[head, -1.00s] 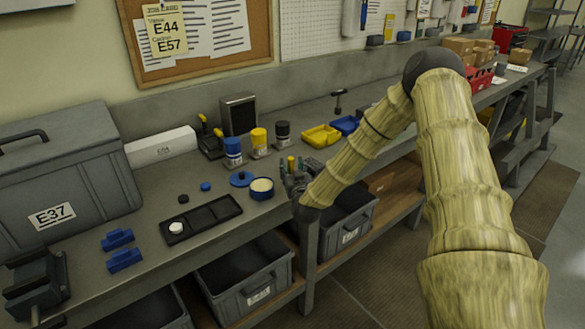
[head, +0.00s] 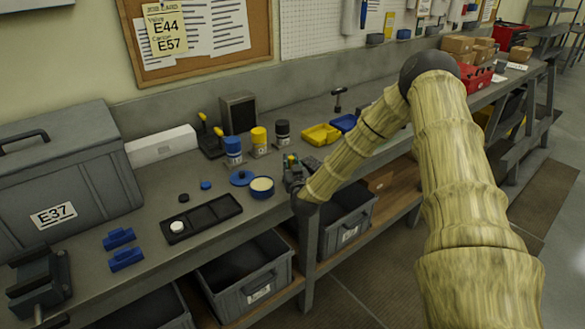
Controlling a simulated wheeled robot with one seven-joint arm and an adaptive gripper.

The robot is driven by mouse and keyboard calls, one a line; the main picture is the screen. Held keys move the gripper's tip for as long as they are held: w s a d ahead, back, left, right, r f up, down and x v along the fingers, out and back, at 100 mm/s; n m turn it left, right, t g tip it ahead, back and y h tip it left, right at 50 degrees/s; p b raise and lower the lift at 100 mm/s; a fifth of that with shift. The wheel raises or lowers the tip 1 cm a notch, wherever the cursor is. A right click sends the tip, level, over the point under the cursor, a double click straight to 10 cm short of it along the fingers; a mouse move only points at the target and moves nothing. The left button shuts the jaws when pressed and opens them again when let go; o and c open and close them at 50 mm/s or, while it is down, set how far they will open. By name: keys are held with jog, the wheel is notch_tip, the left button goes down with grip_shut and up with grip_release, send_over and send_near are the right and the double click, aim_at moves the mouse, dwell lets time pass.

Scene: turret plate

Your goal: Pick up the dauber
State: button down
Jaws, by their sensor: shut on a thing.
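My gripper (head: 292,169) is over the bench near its front edge, just right of an open blue tin (head: 262,188) with a cream filling. It is small in the head view and partly hidden by my own wrist. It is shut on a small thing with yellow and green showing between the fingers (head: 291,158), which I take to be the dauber. Its full shape is hidden, and I cannot tell whether it is clear of the bench.
A blue lid (head: 241,178) lies left of the tin. Blue (head: 233,151), yellow (head: 259,141) and black (head: 283,133) bottles stand behind. A black tray (head: 201,220) lies left, with a white disc (head: 177,227) in it. Grey bins (head: 245,287) sit below the bench.

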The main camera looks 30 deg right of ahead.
aim_at(291, 157)
jog(key=shift+r, duration=0.1)
jog(key=shift+r+b, duration=0.9)
jog(key=shift+r, duration=0.6)
jog(key=r+b+v, duration=0.1)
jog(key=b+v, duration=0.3)
jog(key=v, duration=1.2)
jog(key=shift+d+r+b, duration=0.2)
jog(key=shift+r+b, duration=0.1)
jog(key=shift+r, duration=0.05)
